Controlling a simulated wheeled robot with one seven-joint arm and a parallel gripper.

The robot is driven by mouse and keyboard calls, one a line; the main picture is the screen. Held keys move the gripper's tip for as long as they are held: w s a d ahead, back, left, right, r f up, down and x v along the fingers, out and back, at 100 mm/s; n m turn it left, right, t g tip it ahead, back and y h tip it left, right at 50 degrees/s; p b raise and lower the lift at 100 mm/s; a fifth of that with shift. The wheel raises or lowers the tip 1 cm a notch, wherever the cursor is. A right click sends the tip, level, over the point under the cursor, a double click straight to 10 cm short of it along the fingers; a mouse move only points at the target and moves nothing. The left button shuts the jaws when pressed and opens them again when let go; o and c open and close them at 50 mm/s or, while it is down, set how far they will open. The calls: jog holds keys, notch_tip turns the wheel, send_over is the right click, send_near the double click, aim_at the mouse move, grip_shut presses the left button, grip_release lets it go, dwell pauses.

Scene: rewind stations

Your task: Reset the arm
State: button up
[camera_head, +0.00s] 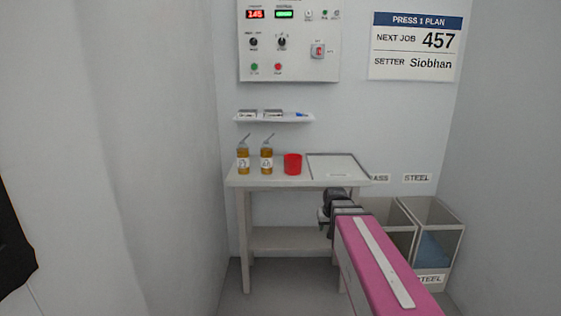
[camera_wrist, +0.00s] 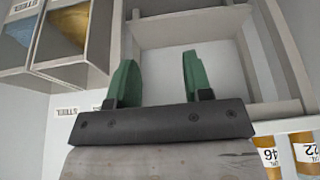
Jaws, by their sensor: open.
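My arm (camera_head: 375,260) reaches forward from the lower right of the head view. My gripper (camera_wrist: 157,75) shows two green fingers in the wrist view, spread apart with nothing between them. In the head view its end is dark and sits low in front of the right part of the small table (camera_head: 240,182). The fingers themselves are hard to make out there. The wrist view looks turned over, with the bins at upper left and the bottles at lower right.
On the table stand two amber bottles (camera_head: 243,160) (camera_head: 266,160), a red cup (camera_head: 293,164) and a pale tray (camera_head: 338,158). Two open bins (camera_head: 432,228) stand at right. Above are a small shelf (camera_head: 273,117), control panel (camera_head: 290,55) and job sign (camera_head: 415,45). Walls close both sides.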

jog(key=s+f+g, duration=0.4)
jog(key=s+f, duration=0.8)
jog(key=s, duration=0.3)
